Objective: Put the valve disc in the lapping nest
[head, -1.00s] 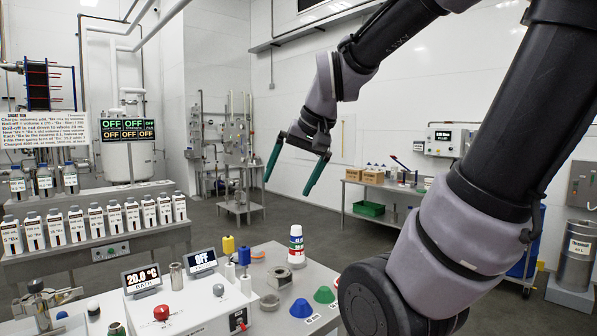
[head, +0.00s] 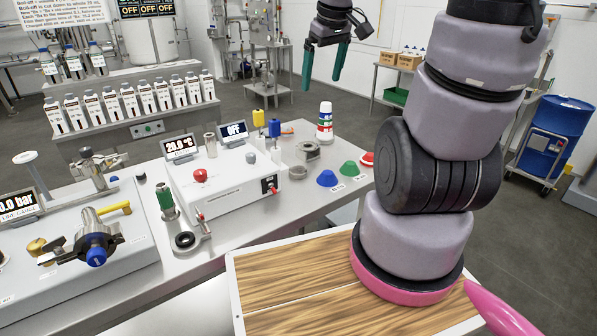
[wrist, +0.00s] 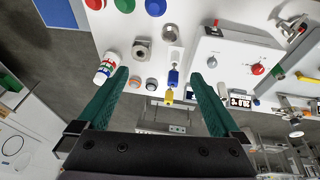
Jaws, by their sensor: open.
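No label marks the valve disc or the lapping nest, so I cannot be sure which items they are. Candidates on the bench are a grey metal block with a round opening (head: 308,150), a small metal ring-shaped part (head: 298,172) and a black ring with a handle (head: 185,241). The wrist view shows the block (wrist: 141,50), the ring-shaped part (wrist: 170,32) and two small round pieces, one orange (wrist: 135,82) and one dark-centred (wrist: 151,84). My gripper (head: 321,84) is open and empty, raised above the bench's far side; its green fingers (wrist: 158,74) frame these small parts.
A white control box (head: 225,185) stands mid-bench.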

